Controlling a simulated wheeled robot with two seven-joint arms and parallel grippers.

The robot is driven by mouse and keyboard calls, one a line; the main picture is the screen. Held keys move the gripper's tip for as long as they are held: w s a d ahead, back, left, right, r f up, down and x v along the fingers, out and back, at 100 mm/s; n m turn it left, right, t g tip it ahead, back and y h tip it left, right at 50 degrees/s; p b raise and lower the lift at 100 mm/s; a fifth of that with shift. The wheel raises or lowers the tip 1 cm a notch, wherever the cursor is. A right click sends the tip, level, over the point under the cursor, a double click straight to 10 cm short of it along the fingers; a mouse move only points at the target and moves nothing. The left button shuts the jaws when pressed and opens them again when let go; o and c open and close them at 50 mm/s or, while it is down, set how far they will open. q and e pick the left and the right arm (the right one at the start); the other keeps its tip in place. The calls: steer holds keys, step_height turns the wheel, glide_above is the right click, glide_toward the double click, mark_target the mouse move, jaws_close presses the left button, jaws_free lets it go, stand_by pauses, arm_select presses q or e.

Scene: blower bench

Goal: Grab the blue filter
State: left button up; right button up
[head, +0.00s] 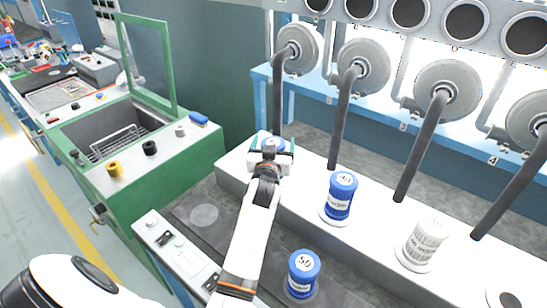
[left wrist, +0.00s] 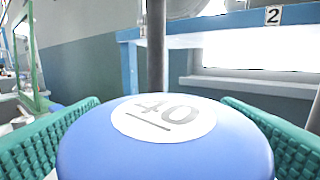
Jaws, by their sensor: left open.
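A blue filter (left wrist: 165,150) with a round white label reading 40 fills the lower middle of the left wrist view. My left gripper (head: 272,146) is open, with its green ribbed fingers on either side of this filter's top. Another blue filter (head: 341,196) stands upright on the white ledge to the right. A third blue filter (head: 303,273), labelled 50, stands nearer on the dark bench top. My right gripper is out of view.
A white filter (head: 425,242) stands farther right on the ledge (head: 379,225). A green cabinet (head: 190,160) with a basin stands left. A control panel (head: 173,252) lies beside my left arm.

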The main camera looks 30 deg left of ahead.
arm_select(q)
steer(key=shift+s+d+r, duration=0.3)
steer(key=shift+s+d, duration=0.15)
steer(key=c, duration=0.8)
steer(key=shift+w+a+f, duration=0.1)
steer(key=shift+w, duration=0.05)
steer(key=shift+c, duration=1.9)
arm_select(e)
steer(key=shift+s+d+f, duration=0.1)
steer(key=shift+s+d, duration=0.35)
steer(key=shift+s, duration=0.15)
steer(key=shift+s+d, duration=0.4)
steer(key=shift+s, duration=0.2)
